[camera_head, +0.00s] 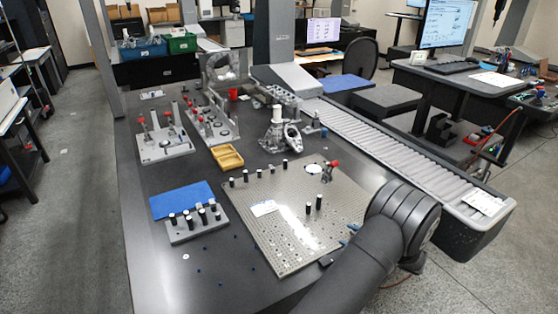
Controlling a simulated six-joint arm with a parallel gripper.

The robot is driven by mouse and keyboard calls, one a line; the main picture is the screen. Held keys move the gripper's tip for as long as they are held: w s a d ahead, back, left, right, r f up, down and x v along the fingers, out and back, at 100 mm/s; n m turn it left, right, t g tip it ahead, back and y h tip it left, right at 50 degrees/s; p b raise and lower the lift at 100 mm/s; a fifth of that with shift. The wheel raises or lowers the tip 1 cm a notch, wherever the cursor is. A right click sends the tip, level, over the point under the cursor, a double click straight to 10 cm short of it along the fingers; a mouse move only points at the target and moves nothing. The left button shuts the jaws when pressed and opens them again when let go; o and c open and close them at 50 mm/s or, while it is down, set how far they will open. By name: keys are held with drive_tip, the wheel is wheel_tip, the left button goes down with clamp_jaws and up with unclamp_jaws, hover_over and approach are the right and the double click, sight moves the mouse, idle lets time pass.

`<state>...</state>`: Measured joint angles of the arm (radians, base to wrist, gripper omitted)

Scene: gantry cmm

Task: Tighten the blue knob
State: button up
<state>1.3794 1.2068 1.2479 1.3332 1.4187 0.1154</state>
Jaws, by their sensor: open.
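Two small blue parts show at the right edge of the perforated metal plate, a lower blue part (344,243) and an upper blue part (354,228), close beside my arm. They are too small to tell whether either is the blue knob or how tight it is. The perforated plate (285,235) lies on the dark table and carries several black-and-white posts and a red-topped clamp (331,169). My arm comes in from the bottom right and covers the plate's near right corner. My gripper is out of view.
A grey block with black-capped pins (197,224) stands by a blue mat (181,199) on the left. A yellow tray (227,157) and fixtures with red clamps (163,138) stand farther back. A roller conveyor (400,160) runs along the right.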

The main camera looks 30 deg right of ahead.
drive_tip(key=shift+w+r+n+g, duration=0.15)
drive_tip(key=shift+n+g, duration=0.15)
drive_tip(key=shift+n, duration=0.1)
drive_tip(key=w+d+r+n+g+h, duration=0.15)
drive_tip(key=d+r+n+g, duration=0.25)
drive_tip(key=r+n+g, duration=0.6)
drive_tip(key=w+d+r+n+g+h, duration=0.1)
drive_tip(key=d+r+n+g+h, duration=0.3)
drive_tip(key=n, duration=1)
drive_tip(key=shift+y, duration=0.65)
drive_tip(key=f, duration=1.6)
drive_tip(key=shift+s+d, duration=0.15)
drive_tip(key=shift+s, duration=0.1)
drive_tip(key=shift+c, duration=0.3)
drive_tip(key=shift+r, duration=0.1)
clamp_jaws()
